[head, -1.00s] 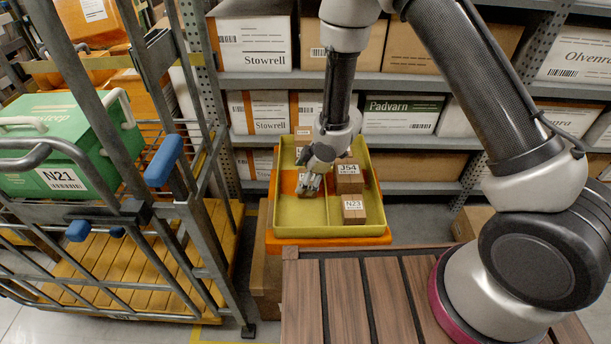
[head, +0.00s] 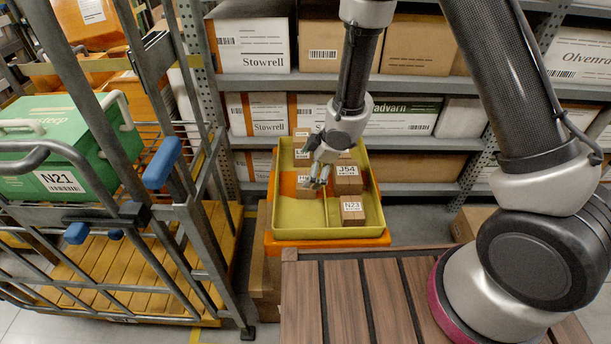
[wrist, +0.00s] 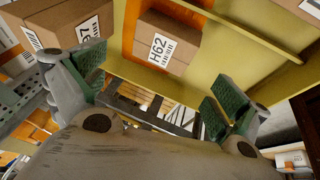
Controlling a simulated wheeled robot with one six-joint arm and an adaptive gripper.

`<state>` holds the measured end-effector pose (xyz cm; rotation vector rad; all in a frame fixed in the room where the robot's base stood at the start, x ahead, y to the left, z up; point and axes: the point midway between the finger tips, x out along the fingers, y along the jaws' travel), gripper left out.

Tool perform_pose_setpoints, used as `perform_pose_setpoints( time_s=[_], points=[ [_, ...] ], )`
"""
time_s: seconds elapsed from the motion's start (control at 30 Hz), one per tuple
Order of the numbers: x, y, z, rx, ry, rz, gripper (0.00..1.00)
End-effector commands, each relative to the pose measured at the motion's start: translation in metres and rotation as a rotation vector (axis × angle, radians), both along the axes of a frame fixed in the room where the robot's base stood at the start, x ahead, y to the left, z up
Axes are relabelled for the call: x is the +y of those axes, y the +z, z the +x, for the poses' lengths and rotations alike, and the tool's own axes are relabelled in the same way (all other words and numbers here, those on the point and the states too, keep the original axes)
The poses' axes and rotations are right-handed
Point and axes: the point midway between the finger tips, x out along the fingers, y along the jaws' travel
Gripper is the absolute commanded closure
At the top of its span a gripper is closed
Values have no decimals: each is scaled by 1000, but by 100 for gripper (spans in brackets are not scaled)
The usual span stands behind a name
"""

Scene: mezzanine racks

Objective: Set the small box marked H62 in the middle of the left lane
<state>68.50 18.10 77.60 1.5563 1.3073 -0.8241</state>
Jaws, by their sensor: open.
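The small brown box marked H62 (head: 304,186) sits in the left lane of the yellow tray (head: 300,231), around the lane's middle, on or against an orange patch. My gripper partly hides it in the head view. In the wrist view the H62 box (wrist: 167,42) shows its label clearly, with orange beside and behind it. My gripper (head: 319,182) is above the tray near the lane divider, just right of the box. In the wrist view its green-padded fingers (wrist: 155,85) are wide apart with nothing between them, and the box lies beyond them.
Box J54 (head: 347,184) and box N23 (head: 353,217) stand in the right lane, with another box partly hidden behind my gripper. A box (head: 302,157) stands at the left lane's far end. A cart with green crate N21 (head: 60,181) is left; shelving (head: 400,83) stands behind.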

Motion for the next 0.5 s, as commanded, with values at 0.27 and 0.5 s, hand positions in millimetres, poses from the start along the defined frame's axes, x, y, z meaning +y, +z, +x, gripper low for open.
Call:
perform_pose_setpoints(
  time_s=[0.27,0.5],
  points=[
    [-20,48,-11,-1,-2,0,1],
    [-24,59,-14,0,0,-1,1]
  ],
)
